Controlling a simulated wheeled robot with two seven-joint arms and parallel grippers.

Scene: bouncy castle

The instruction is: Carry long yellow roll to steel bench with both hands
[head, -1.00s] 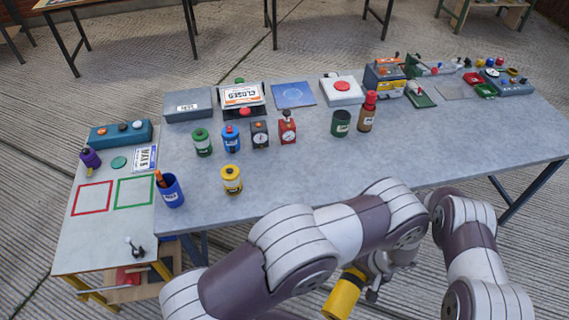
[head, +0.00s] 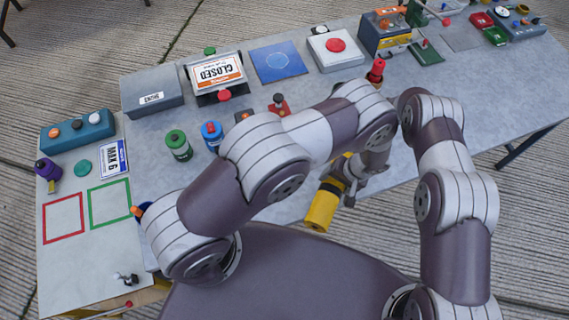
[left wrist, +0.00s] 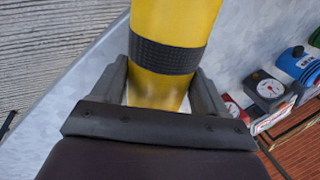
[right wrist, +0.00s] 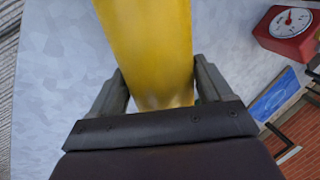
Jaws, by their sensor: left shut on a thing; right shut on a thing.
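The long yellow roll (head: 322,205) is held in the air in front of me, over the near edge of the steel bench (head: 300,95). It has a black band, seen in the left wrist view on the roll (left wrist: 172,22). My left gripper (head: 352,180) is shut on the roll, with a finger on each side just by the band in the left wrist view. My right gripper (right wrist: 157,95) is shut on a plain yellow stretch of the same roll (right wrist: 148,40). My arms hide much of the roll and the right gripper in the head view.
A green can (head: 178,145), a blue can (head: 212,135), a red-topped bottle (head: 376,72) and a red timer (right wrist: 290,28) stand on the bench. A grey box (head: 152,92) and a sign (head: 215,72) stand farther back. A lower side table (head: 75,270) adjoins at left.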

